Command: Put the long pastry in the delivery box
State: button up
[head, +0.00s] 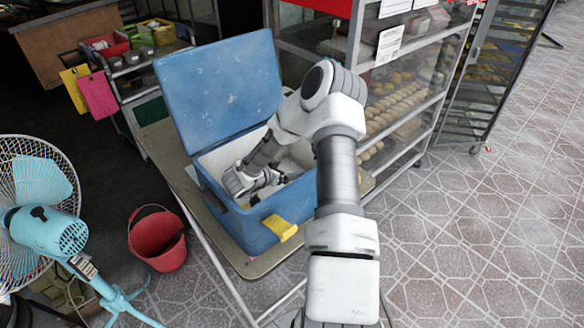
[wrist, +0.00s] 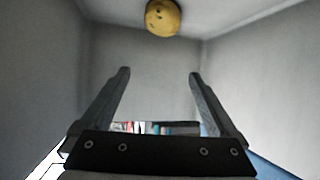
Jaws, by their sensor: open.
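The blue delivery box (head: 240,222) stands on a small table with its lid (head: 222,85) raised. My arm reaches down into it, and my gripper (head: 268,180) is inside the box, partly hidden by its walls and my arm. In the wrist view my gripper (wrist: 160,75) is open, with nothing between the fingers. A tan, rounded pastry (wrist: 163,17) with dark specks lies inside the pale box interior, beyond the fingertips and apart from them. I cannot tell whether it is the long pastry seen end-on. The box floor is hidden in the head view.
A glass display case (head: 400,100) with pastries on shelves stands right behind the box. A red bucket (head: 158,240) and a teal fan (head: 48,230) stand at left. The tiled floor (head: 480,240) at right is clear.

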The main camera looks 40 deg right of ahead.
jog(key=shift+v, duration=1.9)
